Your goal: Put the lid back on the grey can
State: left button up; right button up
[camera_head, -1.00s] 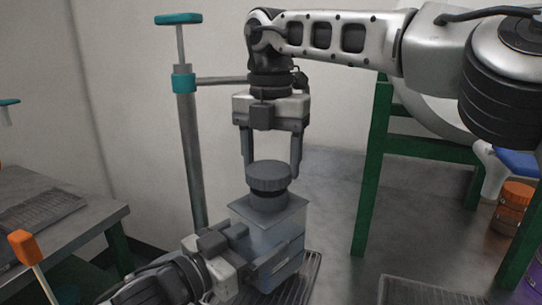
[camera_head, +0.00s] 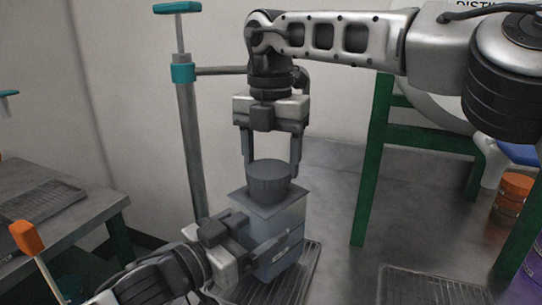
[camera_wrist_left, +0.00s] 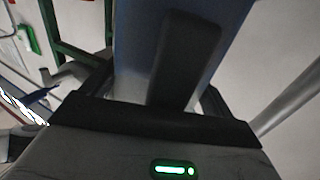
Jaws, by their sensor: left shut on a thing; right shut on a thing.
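The grey can (camera_head: 286,258) is box-shaped and stands upright on a dark grate at the lower middle of the head view. The round dark grey lid (camera_head: 270,187) is over the can's neck, close above its flat top; the neck is hidden. I cannot tell whether the lid is fully seated. My right gripper (camera_head: 271,168) comes down from above and is shut on the lid, one finger on each side. My left gripper (camera_head: 258,250) is shut on the can at its near side. The left wrist view shows a dark handle (camera_wrist_left: 185,60) between the fingers, against the can's blue-grey wall.
A grey pole with teal fittings (camera_head: 183,72) stands behind and left of the can. A table (camera_head: 60,230) is at the left, and an orange-topped stick (camera_head: 27,238) is in front. A green frame (camera_head: 372,170) and orange cans (camera_head: 513,195) are at right. Floor grates lie below.

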jog(key=shift+f, duration=0.55)
pick_arm(q)
jog(key=c, duration=0.5)
pick_arm(e)
jog(key=m, duration=0.3)
jog(key=shift+d+m, duration=0.15)
jog(key=shift+m, duration=0.25)
jog(key=m, duration=0.4)
jog(key=shift+s+d+m, duration=0.1)
jog(key=shift+s+m, duration=0.15)
jog(key=shift+m, duration=0.15)
jog(key=m, duration=0.5)
jog(key=shift+s, duration=0.2)
jog(key=m, duration=0.5)
jog(key=shift+s+m, duration=0.25)
jog(key=shift+m, duration=0.15)
jog(key=o, duration=1)
